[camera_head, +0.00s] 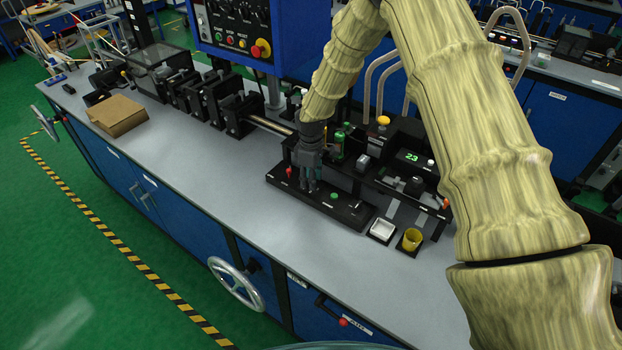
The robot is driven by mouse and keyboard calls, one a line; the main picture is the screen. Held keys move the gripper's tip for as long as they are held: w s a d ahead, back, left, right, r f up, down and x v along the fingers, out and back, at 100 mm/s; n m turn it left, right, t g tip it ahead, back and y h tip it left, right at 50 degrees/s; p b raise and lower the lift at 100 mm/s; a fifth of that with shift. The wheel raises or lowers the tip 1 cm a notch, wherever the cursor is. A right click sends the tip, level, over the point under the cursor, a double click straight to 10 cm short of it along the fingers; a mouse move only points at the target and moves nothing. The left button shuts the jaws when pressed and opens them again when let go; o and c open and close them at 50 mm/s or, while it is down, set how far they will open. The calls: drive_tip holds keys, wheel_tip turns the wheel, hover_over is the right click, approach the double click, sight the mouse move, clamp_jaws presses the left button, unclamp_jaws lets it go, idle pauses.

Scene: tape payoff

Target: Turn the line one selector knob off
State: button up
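A low black control strip (350,212) lies on the grey bench top near the middle of the picture. It carries a small red control (289,172) near its left end and a green button (334,196) to the right. My gripper (310,186) points down over the strip between these two, with its fingertips at or just above the surface. The line one selector knob cannot be made out for sure; the fingers may hide it. The fingers are too small to tell whether they are open or closed on anything.
A cardboard box (117,115) lies at left.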

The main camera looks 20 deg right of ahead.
wheel_tip(320, 180, up, 11)
drive_tip(key=p, duration=0.5)
drive_tip(key=shift+r+p, duration=0.2)
drive_tip(key=shift+p, duration=0.1)
idle(1.0)
idle(0.4)
wheel_tip(320, 180, up, 12)
idle(0.5)
